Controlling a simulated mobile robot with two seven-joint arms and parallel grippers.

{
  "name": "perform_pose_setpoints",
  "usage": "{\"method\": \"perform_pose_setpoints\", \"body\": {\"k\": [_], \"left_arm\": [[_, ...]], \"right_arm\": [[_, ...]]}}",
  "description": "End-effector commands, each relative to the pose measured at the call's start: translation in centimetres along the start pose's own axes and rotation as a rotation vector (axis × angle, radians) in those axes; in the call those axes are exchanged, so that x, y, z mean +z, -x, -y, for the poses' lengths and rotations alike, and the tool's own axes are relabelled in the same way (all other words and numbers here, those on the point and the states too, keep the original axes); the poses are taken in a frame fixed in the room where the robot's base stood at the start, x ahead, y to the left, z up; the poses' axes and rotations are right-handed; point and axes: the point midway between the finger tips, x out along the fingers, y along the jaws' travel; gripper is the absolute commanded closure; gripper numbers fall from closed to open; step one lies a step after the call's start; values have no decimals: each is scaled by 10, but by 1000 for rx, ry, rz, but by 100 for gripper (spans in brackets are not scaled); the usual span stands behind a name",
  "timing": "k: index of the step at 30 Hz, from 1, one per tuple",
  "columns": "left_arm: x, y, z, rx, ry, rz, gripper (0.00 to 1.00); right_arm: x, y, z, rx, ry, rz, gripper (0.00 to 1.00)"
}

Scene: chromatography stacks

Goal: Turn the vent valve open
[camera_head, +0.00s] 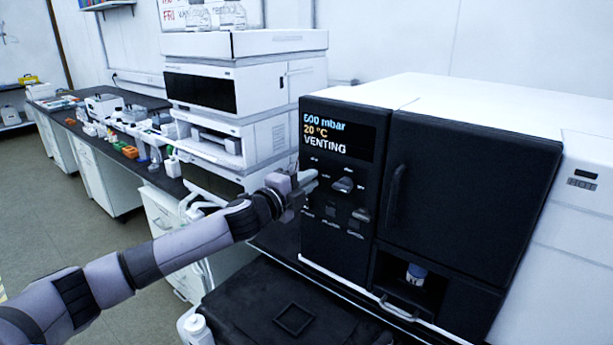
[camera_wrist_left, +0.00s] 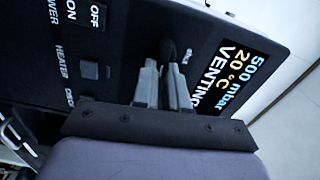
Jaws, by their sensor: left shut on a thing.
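The vent valve knob (camera_wrist_left: 168,48) is a dark knob on the black control panel (camera_head: 335,245). In the left wrist view it sits between the fingertips of my left gripper (camera_wrist_left: 166,72), which is shut on it. In the head view my left gripper (camera_head: 308,180) reaches the panel's left side, below the display, and hides the knob. The display (camera_head: 337,134) reads VENTING and 20 °C; its pressure line reads 500 mbar in the left wrist view (camera_wrist_left: 230,78). The knob's exact angle is hard to tell. My right gripper is not in view.
The oven door (camera_head: 465,200) is closed. A small vial (camera_head: 416,273) stands in the recess below it. Stacked white instruments (camera_head: 245,90) stand behind my left arm.

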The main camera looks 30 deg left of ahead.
Motion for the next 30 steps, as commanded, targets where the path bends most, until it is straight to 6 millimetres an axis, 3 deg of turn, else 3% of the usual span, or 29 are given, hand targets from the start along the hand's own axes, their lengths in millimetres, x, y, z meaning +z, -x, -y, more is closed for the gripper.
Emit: {"method": "perform_pose_setpoints", "body": {"k": [9,24,25,26,27,30], "left_arm": [[0,0,0,-3,-101,1,100],[1,0,0,-3,-117,1,100],[1,0,0,-3,-117,1,77],[1,0,0,-3,-117,1,68],[1,0,0,-2,-116,1,62],[1,0,-1,-1,-115,1,62]], "right_arm": [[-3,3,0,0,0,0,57],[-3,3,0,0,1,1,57],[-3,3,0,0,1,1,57],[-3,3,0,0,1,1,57],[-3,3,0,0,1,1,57],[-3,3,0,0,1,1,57]]}}
